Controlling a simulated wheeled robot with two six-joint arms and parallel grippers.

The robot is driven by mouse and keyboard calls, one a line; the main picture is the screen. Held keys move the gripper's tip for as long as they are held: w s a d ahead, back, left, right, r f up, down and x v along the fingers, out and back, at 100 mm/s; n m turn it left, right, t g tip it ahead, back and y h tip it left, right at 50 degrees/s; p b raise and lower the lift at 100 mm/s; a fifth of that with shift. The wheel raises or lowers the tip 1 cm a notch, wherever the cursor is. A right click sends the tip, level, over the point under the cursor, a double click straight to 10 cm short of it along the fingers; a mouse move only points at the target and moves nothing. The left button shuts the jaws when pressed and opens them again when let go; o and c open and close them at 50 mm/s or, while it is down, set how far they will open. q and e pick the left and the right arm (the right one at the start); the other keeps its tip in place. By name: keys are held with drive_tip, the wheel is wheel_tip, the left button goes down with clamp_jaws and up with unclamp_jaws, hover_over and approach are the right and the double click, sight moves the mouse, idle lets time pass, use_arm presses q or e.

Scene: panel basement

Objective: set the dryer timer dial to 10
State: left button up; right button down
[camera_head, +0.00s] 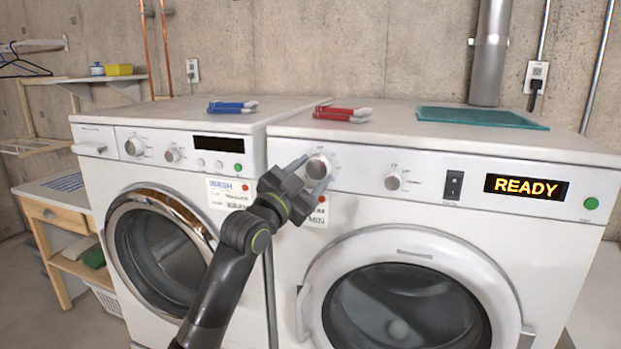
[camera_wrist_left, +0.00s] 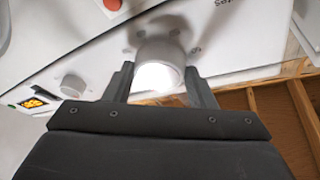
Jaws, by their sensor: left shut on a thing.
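The dryer is the right-hand white machine (camera_head: 560,215), with a lit READY display (camera_head: 525,187). Its left dial (camera_head: 319,166) is a round white knob near the panel's left end. My left gripper (camera_head: 313,178) is shut on this dial, a finger on each side. In the left wrist view the dial (camera_wrist_left: 160,48) sits between the two dark fingertips (camera_wrist_left: 159,80). The marks around it are too small to read, and its pointer is not clear. A second, smaller knob (camera_head: 394,180) stands free to its right. My right gripper is not in view.
A black rocker switch (camera_head: 454,185) and a green button (camera_head: 591,203) are on the same panel. Red-handled items (camera_head: 342,114) and a teal tray (camera_head: 480,117) lie on top. The washer (camera_head: 95,175) stands close at the left.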

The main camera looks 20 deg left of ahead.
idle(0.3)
use_arm(q)
drive_tip(key=o, duration=1)
drive_tip(key=shift+c, duration=0.2)
drive_tip(key=b+v, duration=0.3)
drive_tip(key=v, duration=1.4)
drive_tip(key=shift+f, duration=0.15)
drive_tip(key=shift+s+a, duration=0.1)
drive_tip(key=shift+s, duration=0.05)
